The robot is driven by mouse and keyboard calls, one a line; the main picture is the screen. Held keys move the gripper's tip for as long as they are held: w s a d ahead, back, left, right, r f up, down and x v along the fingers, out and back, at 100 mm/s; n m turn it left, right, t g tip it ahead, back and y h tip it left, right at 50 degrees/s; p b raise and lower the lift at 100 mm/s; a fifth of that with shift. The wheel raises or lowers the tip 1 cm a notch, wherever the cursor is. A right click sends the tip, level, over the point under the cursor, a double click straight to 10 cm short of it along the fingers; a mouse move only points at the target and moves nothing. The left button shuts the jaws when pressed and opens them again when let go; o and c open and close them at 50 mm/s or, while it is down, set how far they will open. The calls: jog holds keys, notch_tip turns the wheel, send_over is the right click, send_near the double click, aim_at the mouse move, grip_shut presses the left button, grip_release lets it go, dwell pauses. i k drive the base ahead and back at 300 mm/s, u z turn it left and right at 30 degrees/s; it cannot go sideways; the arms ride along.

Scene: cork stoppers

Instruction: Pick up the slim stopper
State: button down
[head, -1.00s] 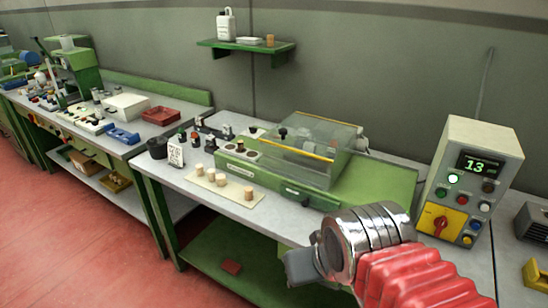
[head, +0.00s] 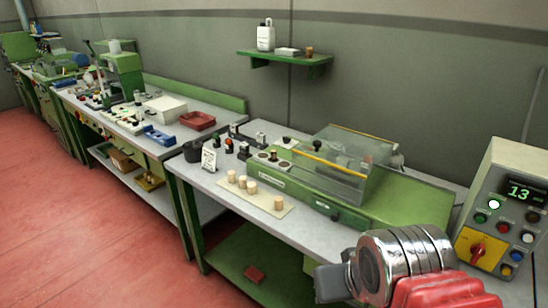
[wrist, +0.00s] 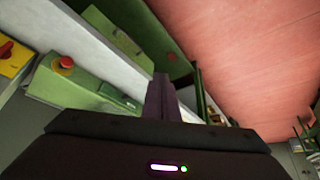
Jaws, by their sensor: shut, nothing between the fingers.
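Several light cork stoppers stand on a cream board (head: 262,201) near the front edge of the workbench. A cluster of stoppers (head: 242,181) is on the board's left part, and one stopper (head: 279,203) stands apart at its right. At this size I cannot tell which one is the slim stopper. My gripper shows in the wrist view (wrist: 160,95), its dark fingers together and empty. In the head view only my silver wrist and red arm show clearly at the lower right, well apart from the stoppers. The stoppers are not clearly visible in the wrist view.
A green machine with a clear cover (head: 340,165) stands behind the board. A white card (head: 209,159) and a dark round pot (head: 193,151) are left of it. A control box (head: 503,215) stands at the right. Red floor (head: 130,240) lies open in front of the benches.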

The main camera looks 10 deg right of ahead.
aim_at(273, 152)
jog(key=k, duration=1.35)
jog(key=u, duration=0.6)
jog(key=i, duration=1.05)
jog(key=u, duration=0.55)
jog(key=i, duration=1.45)
jog(key=z, duration=0.75)
jog(key=i, duration=0.5)
jog(key=z, duration=0.25)
